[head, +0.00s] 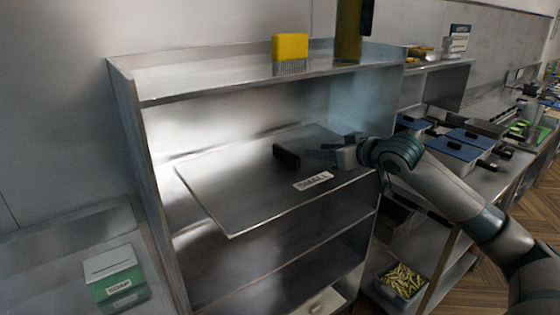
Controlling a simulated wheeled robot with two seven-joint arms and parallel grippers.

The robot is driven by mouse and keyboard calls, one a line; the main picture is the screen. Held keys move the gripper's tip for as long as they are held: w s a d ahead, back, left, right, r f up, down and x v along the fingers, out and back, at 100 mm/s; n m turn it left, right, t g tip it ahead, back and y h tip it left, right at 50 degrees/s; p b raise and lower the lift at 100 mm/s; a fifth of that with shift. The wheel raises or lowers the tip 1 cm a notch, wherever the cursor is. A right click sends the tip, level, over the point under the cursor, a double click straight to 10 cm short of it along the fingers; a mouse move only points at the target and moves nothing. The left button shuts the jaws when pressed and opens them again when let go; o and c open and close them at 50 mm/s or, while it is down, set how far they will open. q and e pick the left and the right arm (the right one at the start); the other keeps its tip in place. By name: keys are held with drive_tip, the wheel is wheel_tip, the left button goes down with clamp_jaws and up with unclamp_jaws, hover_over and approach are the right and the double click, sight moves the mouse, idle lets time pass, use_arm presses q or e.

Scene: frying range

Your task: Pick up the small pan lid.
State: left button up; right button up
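The small pan lid (240,190) is a flat, grey metal sheet with a white "SMALL" label (313,181) near its front edge. It is at the middle level of the metal shelf unit, its front left corner reaching out past the shelf. A dark handle (286,156) stands up from its top. My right gripper (312,155) comes in from the right, low over the lid, with its fingers at or just beside the handle. The fingers are dark and small, so I cannot tell whether they grip it. My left gripper is not in view.
The shelf unit's top board (210,86) holds a yellow-handled brush (290,50) and a dark yellow bottle (348,40). A green and white soap box (115,276) is at lower left. Blue-lidded pans (468,137) stand on the right counter, above a bin of fries (402,282).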

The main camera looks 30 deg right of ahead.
drive_tip(key=p, duration=0.5)
approach(288, 151)
drive_tip(key=x, duration=0.5)
drive_tip(key=shift+w+d+r, duration=0.1)
drive_tip(key=shift+w+r, duration=0.05)
drive_tip(key=shift+r, duration=0.25)
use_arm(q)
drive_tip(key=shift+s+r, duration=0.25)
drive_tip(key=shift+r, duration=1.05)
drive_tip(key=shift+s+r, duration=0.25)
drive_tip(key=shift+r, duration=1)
use_arm(e)
drive_tip(key=shift+w+f, duration=0.3)
drive_tip(key=shift+w, duration=0.1)
drive_tip(key=shift+w+a+f+p, duration=0.2)
drive_tip(key=shift+w+f+p, duration=0.15)
drive_tip(key=shift+w+p, duration=0.35)
drive_tip(key=x, duration=0.1)
drive_tip(key=p+x, duration=0.1)
drive_tip(key=shift+w+a+f, duration=0.1)
drive_tip(key=shift+w+f, duration=0.15)
drive_tip(key=shift+f, duration=0.1)
drive_tip(key=shift+w+f+p, duration=0.25)
drive_tip(key=shift+w+p, duration=0.1)
drive_tip(key=shift+w, duration=0.05)
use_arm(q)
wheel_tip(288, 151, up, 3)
